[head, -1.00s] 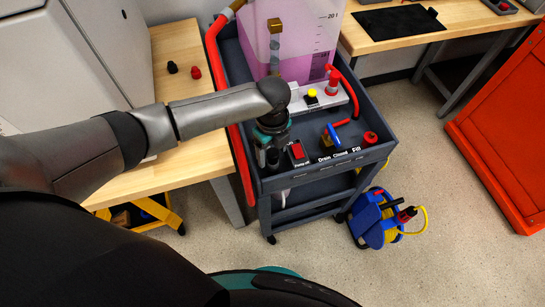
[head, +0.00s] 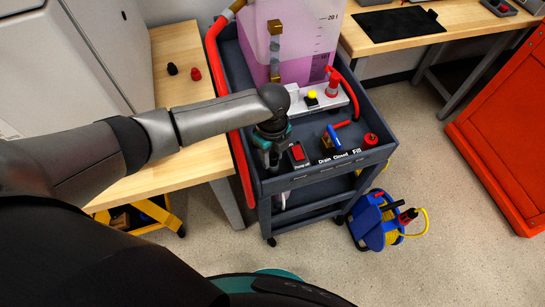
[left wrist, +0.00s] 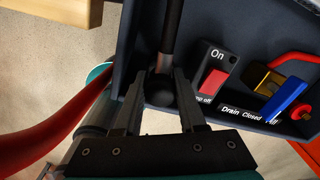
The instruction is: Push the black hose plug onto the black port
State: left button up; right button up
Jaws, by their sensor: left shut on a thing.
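My left gripper (head: 271,160) is over the near left corner of the grey cart's top tray. In the left wrist view my left gripper (left wrist: 160,78) is shut on a dark rod-like piece with a round black end (left wrist: 160,90), which looks like the black hose plug; a black hose (left wrist: 172,25) runs away from it. My wrist hides most of it in the head view. A small black piece (head: 172,68) stands on the wooden bench beside a small red piece (head: 195,74); I cannot tell whether the black one is the port. My right gripper is not in view.
The cart (head: 330,170) carries a pink-filled tank (head: 305,68), a red switch (head: 297,155) and a blue-handled valve (head: 333,137). A red hose (head: 240,165) runs down its left side. The wooden bench (head: 205,145) is mostly clear. A blue reel (head: 372,225) stands on the floor.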

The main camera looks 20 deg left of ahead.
aim_at(272, 152)
pick_arm(q)
grip_shut()
notch_tip(272, 152, up, 20)
jog(key=p, duration=0.4)
jog(key=shift+p, duration=0.3)
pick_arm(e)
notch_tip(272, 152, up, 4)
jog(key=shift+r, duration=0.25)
pick_arm(q)
jog(key=shift+w, duration=0.1)
